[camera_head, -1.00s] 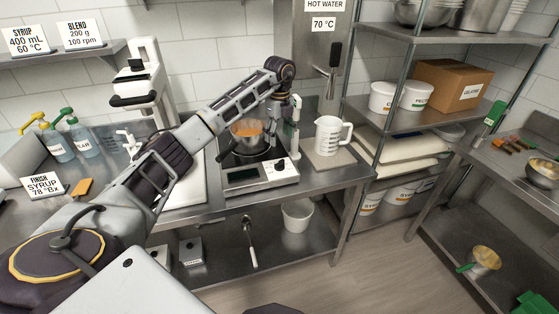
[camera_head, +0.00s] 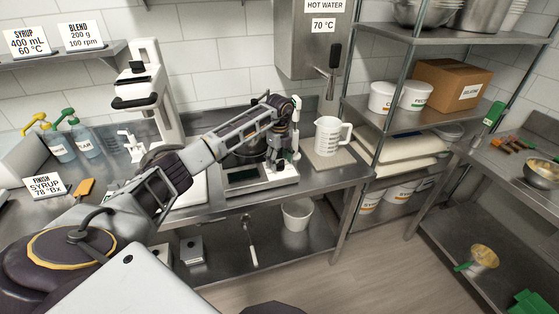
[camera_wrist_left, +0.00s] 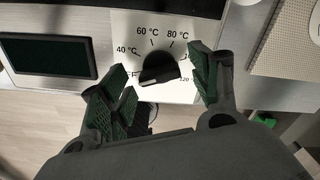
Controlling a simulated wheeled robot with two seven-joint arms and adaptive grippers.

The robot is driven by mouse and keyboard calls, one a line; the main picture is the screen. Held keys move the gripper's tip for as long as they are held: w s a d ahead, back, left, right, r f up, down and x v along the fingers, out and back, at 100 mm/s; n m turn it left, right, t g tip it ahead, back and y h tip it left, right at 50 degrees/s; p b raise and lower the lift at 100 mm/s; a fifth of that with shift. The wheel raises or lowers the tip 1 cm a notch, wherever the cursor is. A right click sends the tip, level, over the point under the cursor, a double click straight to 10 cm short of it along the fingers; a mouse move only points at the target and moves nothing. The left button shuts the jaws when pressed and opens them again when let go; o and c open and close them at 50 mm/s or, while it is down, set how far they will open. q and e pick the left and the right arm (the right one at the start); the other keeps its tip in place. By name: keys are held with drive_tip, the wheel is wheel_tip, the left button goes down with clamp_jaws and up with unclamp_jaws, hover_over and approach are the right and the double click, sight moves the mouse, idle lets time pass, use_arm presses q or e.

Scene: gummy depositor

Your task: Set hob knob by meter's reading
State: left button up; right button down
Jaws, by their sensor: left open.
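The black hob knob (camera_wrist_left: 160,68) sits on the hob's pale front panel (camera_wrist_left: 118,25), in a ring of marks; 40, 60, 80 and 120 °C are legible. Its exact pointing is hard to read. My left gripper (camera_wrist_left: 160,92) is open, its green-padded fingers on either side of the knob, apart from it. In the head view my left gripper (camera_head: 278,155) is over the hob's right front and hides the knob. The hob (camera_head: 245,190) stands on the steel counter, its pot mostly behind my arm. The dark display (camera_wrist_left: 48,58) shows no legible reading. My right gripper is not in view.
A white jug (camera_head: 328,135) stands right of the hob. A white upright device (camera_head: 295,127) stands close behind my gripper. A white stand machine (camera_head: 148,95) is to the left. A sign (camera_head: 44,186) reads finish syrup 78 °Bx. Shelving (camera_head: 372,130) bounds the right.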

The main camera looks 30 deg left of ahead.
use_arm(q)
drive_tip(key=shift+f, duration=0.2)
drive_tip(key=c, duration=1)
